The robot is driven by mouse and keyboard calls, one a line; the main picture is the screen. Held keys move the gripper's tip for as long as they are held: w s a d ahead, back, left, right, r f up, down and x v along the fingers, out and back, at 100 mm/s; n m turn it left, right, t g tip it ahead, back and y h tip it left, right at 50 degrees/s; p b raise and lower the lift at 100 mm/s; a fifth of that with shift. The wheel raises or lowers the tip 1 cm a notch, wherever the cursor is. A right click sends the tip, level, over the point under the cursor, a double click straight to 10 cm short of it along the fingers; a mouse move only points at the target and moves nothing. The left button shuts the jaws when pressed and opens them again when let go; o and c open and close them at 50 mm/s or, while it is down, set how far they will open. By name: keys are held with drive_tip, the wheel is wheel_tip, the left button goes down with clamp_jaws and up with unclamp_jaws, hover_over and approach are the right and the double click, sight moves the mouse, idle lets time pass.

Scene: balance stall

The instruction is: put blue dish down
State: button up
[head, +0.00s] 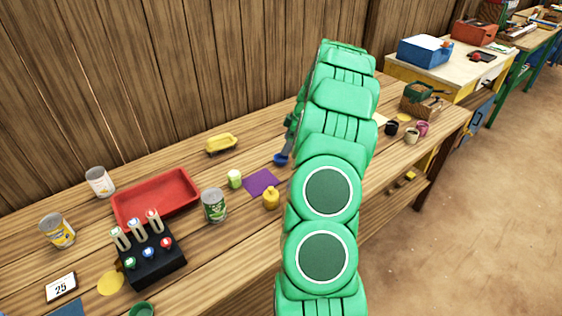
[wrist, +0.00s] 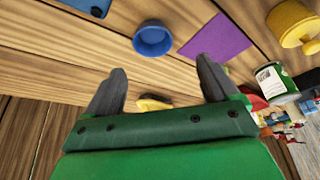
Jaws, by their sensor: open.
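The small round blue dish (wrist: 152,39) stands upright on the wooden table, just past my fingertips in the wrist view. In the head view the dish (head: 281,160) is partly hidden by my green arm. My gripper (wrist: 160,76) is open, with its two dark fingers spread apart and nothing held between them. The dish lies beside the purple square (wrist: 219,37), not on it; in the head view the purple square (head: 261,183) is just in front of it.
A yellow container (head: 221,144) is behind. A red tray (head: 156,197) and black rack (head: 152,261) are left. Small cups (head: 411,136) stand right of my arm.

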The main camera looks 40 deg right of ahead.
drive_tip(key=shift+d+x, duration=0.2)
drive_tip(key=shift+x, duration=1.15)
drive_tip(key=shift+d+x, duration=0.2)
drive_tip(key=shift+x, duration=1.2)
drive_tip(key=shift+d+x, duration=0.2)
drive_tip(key=shift+x, duration=1.15)
drive_tip(key=shift+f, duration=0.2)
drive_tip(key=shift+c, duration=0.5)
drive_tip(key=c, duration=1.1)
drive_tip(key=shift+r, duration=0.5)
wheel_tip(320, 180, up, 2)
drive_tip(key=shift+r, duration=0.1)
drive_tip(key=s+a+r, duration=0.2)
drive_tip(key=s+r, duration=0.1)
drive_tip(key=s, duration=0.1)
drive_tip(key=s+a+r, duration=0.3)
drive_tip(key=s, duration=0.1)
drive_tip(key=s+a+r, duration=0.2)
drive_tip(key=s+r, duration=0.1)
drive_tip(key=s, duration=0.1)
drive_tip(key=shift+a+r, duration=0.2)
drive_tip(key=shift+r, duration=0.2)
